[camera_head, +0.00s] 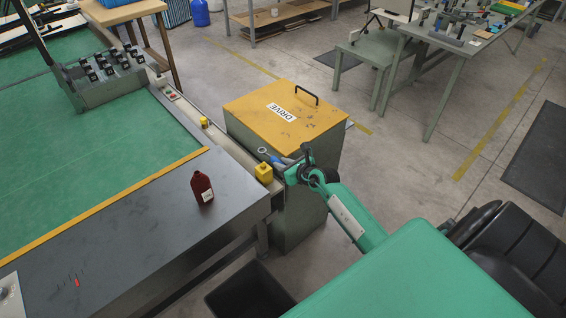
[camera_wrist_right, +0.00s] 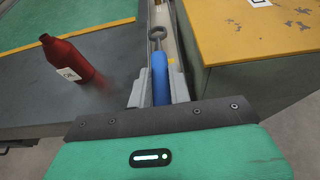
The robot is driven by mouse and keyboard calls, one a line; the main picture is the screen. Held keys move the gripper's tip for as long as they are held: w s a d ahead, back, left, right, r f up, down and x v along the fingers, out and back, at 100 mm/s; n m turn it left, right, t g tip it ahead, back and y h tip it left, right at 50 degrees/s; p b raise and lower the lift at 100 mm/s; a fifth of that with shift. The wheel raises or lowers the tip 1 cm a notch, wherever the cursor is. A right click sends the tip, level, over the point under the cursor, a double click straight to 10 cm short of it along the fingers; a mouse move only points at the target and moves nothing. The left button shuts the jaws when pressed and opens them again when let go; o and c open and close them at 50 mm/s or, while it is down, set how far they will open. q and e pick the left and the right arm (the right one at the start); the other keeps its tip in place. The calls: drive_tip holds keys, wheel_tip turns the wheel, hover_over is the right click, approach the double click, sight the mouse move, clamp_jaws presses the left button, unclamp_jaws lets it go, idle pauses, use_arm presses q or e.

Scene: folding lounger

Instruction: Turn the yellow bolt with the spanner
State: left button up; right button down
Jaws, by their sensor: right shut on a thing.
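My right gripper (camera_head: 287,166) is shut on the blue handle of a spanner (camera_head: 270,157), beside the yellow-topped cabinet. In the right wrist view the spanner (camera_wrist_right: 160,72) lies between the two fingers (camera_wrist_right: 159,92), its grey ring end pointing away from me. Two small yellow pieces sit on the pale rail: a nearer one (camera_head: 264,173) just below the spanner, and a farther one (camera_head: 204,122). I cannot tell which is the yellow bolt. The ring end appears apart from the farther piece. My left gripper is not in view.
A cabinet (camera_head: 250,108) marked DRIVE, with a black handle, stands close beyond the spanner. A dark red bottle (camera_head: 202,187) stands on the grey table (camera_head: 140,215) to the left; it also shows in the wrist view (camera_wrist_right: 66,62).

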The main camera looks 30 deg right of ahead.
drive_tip(key=shift+s+f, duration=0.1)
drive_tip(key=shift+f+b, duration=0.4)
drive_tip(key=shift+f, duration=0.3)
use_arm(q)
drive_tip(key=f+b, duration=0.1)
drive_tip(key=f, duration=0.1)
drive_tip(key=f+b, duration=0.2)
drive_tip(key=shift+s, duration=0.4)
use_arm(e)
wheel_tip(320, 180, down, 4)
drive_tip(key=shift+f, duration=0.1)
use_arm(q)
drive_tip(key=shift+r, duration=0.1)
use_arm(e)
drive_tip(key=shift+f, duration=0.3)
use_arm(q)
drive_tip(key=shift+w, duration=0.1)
use_arm(e)
drive_tip(key=shift+f, duration=0.25)
drive_tip(key=shift+f, duration=0.5)
idle(1.2)
